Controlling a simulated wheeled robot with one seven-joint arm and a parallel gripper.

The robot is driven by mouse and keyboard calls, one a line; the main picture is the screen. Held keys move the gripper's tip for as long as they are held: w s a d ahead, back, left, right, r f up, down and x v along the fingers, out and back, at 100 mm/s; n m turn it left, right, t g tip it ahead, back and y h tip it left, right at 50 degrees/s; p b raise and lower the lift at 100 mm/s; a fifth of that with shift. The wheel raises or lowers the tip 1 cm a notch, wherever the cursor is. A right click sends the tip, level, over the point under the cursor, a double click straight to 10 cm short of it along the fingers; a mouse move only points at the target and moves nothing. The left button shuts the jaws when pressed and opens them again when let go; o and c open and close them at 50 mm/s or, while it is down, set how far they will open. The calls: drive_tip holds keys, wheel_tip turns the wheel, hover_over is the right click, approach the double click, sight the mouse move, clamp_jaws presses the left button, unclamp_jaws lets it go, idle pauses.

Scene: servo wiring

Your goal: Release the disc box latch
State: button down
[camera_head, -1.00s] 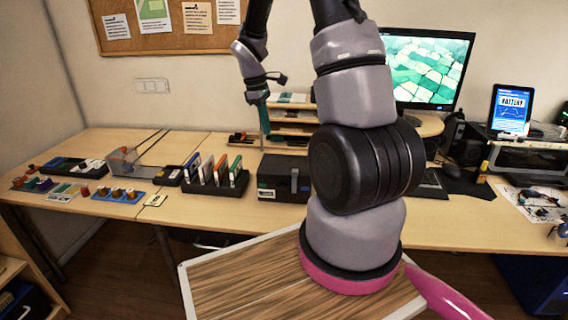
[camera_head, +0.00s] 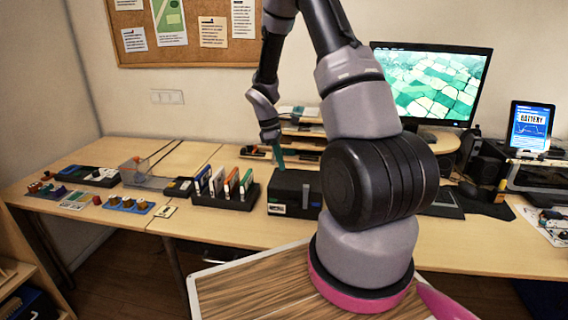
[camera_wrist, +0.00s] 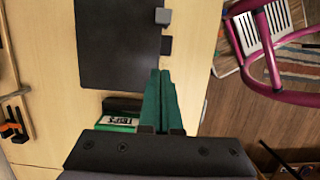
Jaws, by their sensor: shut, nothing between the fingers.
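The disc box, a dark box (camera_head: 288,189) with a small label on its front, stands on the desk in the head view. In the wrist view its flat dark top (camera_wrist: 117,45) fills the upper middle. Two small tabs, a grey one (camera_wrist: 162,16) and a black one (camera_wrist: 167,45), stick out from its right side there; which one is the latch I cannot tell. My gripper (camera_head: 281,168) points down over the box in the head view. In the wrist view its green fingers (camera_wrist: 161,72) are together and empty, with tips just below the black tab.
A black rack of upright cases (camera_head: 230,199) stands just left of the box. A wooden shelf organiser (camera_head: 305,141) is behind it, and a keyboard (camera_head: 443,204) lies to the right. The wrist view shows a pink-framed chair (camera_wrist: 253,75) beyond the desk edge.

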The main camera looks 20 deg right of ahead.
sight(306, 186)
drive_tip(key=s+d+f, duration=0.1)
drive_tip(key=f, duration=0.1)
drive_tip(key=d+f, duration=0.1)
drive_tip(key=f, duration=0.1)
drive_tip(key=s+d+f, duration=0.1)
drive_tip(key=f, duration=0.1)
drive_tip(key=shift+s+d+f, duration=0.3)
drive_tip(key=shift+d+f, duration=0.1)
drive_tip(key=shift+s+d, duration=0.3)
drive_tip(key=shift+d, duration=0.2)
drive_tip(key=shift+s+d, duration=0.4)
drive_tip(key=shift+d, duration=0.2)
drive_tip(key=shift+s+d, duration=0.4)
drive_tip(key=shift+d, duration=0.2)
drive_tip(key=shift+a, duration=0.1)
